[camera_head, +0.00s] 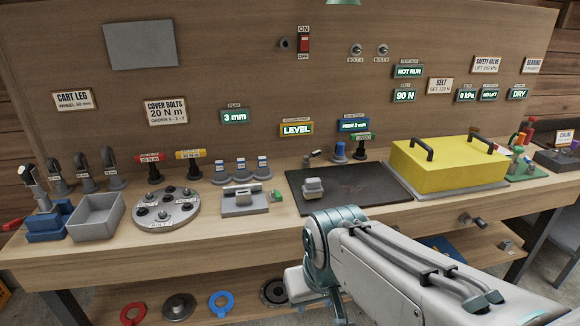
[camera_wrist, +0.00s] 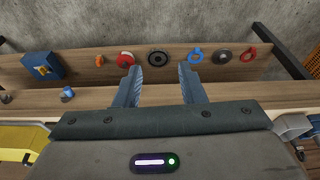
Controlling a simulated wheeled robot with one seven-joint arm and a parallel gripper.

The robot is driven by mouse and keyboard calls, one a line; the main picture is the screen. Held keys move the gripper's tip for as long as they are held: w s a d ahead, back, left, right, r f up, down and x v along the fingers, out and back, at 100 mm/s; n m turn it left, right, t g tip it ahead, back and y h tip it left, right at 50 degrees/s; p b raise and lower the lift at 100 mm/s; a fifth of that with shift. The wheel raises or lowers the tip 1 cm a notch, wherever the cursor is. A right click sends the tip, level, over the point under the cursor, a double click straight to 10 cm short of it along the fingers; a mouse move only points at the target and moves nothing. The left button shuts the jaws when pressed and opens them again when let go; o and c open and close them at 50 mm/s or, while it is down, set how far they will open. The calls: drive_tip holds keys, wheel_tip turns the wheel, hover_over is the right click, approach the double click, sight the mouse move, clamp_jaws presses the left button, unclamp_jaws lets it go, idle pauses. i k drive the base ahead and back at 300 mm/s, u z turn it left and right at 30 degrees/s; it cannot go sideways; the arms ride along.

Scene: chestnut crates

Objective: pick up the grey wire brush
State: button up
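I cannot pick out the grey wire brush for certain in either view. A small grey block-like thing (camera_head: 313,187) lies on the dark mat (camera_head: 365,190), but it is too small to tell whether it is a brush. My gripper (camera_wrist: 162,82) is open, with its two fingers apart and nothing between them. In the wrist view it points down past the bench front, over the lower shelf. In the head view my arm hides much of the front right, and the fingers do not show clearly.
A yellow lidded box (camera_head: 448,165) with black handles stands right of the mat. A grey tray (camera_head: 96,215), a round bolt plate (camera_head: 166,211) and a grey fixture (camera_head: 244,202) stand to the left. The lower shelf holds a blue bin (camera_wrist: 42,66), a red ring (camera_wrist: 247,54) and several discs.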

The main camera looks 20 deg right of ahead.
sight(313, 190)
drive_tip(key=z, duration=0.1)
drive_tip(key=i, duration=1.3)
drive_tip(key=z, duration=0.1)
